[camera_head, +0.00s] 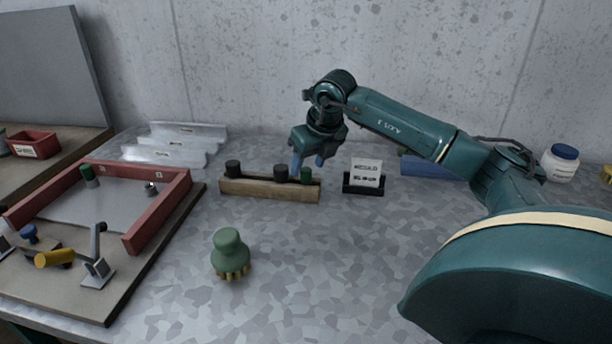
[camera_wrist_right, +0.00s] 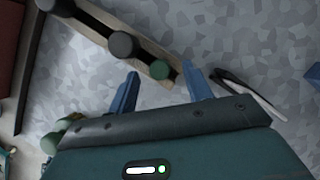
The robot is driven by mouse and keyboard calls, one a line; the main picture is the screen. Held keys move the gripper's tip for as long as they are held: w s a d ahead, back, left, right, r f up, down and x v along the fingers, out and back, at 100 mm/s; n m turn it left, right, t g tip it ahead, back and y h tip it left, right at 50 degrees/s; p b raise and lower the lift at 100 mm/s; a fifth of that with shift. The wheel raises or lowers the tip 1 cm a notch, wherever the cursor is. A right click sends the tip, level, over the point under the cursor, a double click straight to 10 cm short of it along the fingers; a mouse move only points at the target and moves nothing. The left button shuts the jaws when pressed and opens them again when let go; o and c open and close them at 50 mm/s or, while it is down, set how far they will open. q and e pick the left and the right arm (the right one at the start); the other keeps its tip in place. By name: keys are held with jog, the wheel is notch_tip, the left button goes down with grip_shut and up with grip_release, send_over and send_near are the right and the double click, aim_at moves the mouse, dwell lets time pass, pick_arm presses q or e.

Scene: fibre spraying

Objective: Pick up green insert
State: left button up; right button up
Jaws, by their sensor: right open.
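A green insert (camera_head: 307,174) stands at the right end of a wooden rack (camera_head: 262,189), beside dark inserts (camera_head: 281,172). In the right wrist view the green insert (camera_wrist_right: 160,69) shows at the end of the rack, between and just beyond the fingertips. My right gripper (camera_head: 308,163) is open and empty, its blue fingers pointing down above and behind the rack's right end. Whether it touches anything cannot be told. Another green-topped piece (camera_head: 88,174) stands in the red frame at left. My left gripper is not in view.
A red frame (camera_head: 157,215) with clamps lies on a board at left. A green knobbed brush (camera_head: 230,252) stands in front of the rack. A label card (camera_head: 366,174) in a black stand is right of the rack. The grey table's front middle is clear.

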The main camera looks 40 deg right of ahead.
jog(key=shift+x, duration=0.85)
jog(key=shift+c, duration=0.3)
jog(key=shift+r, duration=0.1)
jog(key=c, duration=1)
